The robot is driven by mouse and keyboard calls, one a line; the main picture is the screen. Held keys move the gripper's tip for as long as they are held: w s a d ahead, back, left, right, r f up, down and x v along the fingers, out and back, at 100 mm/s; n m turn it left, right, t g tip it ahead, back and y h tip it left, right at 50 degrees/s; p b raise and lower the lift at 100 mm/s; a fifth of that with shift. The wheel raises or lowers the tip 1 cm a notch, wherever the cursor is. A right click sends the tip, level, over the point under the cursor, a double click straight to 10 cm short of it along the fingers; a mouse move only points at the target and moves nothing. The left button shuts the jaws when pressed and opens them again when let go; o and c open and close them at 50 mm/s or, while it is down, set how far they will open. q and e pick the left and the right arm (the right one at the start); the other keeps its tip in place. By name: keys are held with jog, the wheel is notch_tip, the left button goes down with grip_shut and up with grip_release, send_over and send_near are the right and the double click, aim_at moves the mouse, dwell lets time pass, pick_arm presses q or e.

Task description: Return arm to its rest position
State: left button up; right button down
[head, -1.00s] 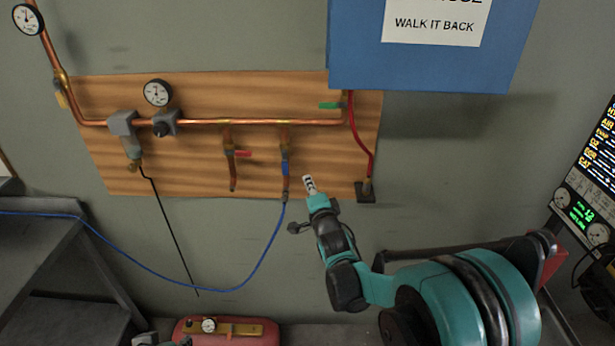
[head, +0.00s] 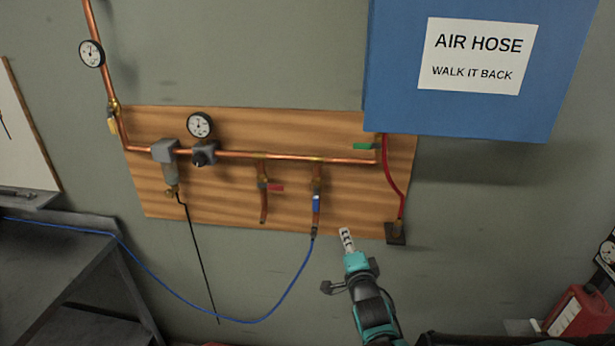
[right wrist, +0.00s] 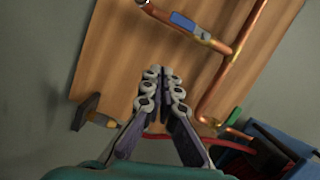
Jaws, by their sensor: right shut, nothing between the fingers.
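My right gripper (head: 345,232) is in front of the wall, by the lower edge of the wooden board and just right of the blue hose's end in the picture. In the right wrist view its two fingers (right wrist: 163,73) are together with nothing between them, with the board behind. The right arm comes up from the bottom of the head view, and most of it is out of the frame. My left gripper is not in view.
Copper pipes (head: 295,156) with valves and gauges run across the wooden board (head: 215,196). A blue box (head: 405,105) labelled "AIR HOSE" juts out at upper right. The blue hose (head: 160,290) sags from a blue-handled valve (head: 316,204). A red container (head: 578,312) stands at lower right.

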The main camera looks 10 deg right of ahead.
jog(key=s+f+n+g+b, duration=0.1)
jog(key=s+f+n+g, duration=0.2)
jog(key=s+n, duration=0.2)
jog(key=s+a+f+n+g+b, duration=0.1)
jog(key=s+f+n+g, duration=0.3)
jog(key=s, duration=0.8)
jog(key=s+a+f+n+g+b, duration=0.1)
jog(key=s+f+n+g, duration=0.2)
jog(key=s+n, duration=0.3)
jog(key=s+f, duration=0.1)
jog(key=s, duration=0.2)
jog(key=shift+s+f+n+y, duration=0.2)
jog(key=shift+s+n+y, duration=0.1)
jog(key=shift+n, duration=0.1)
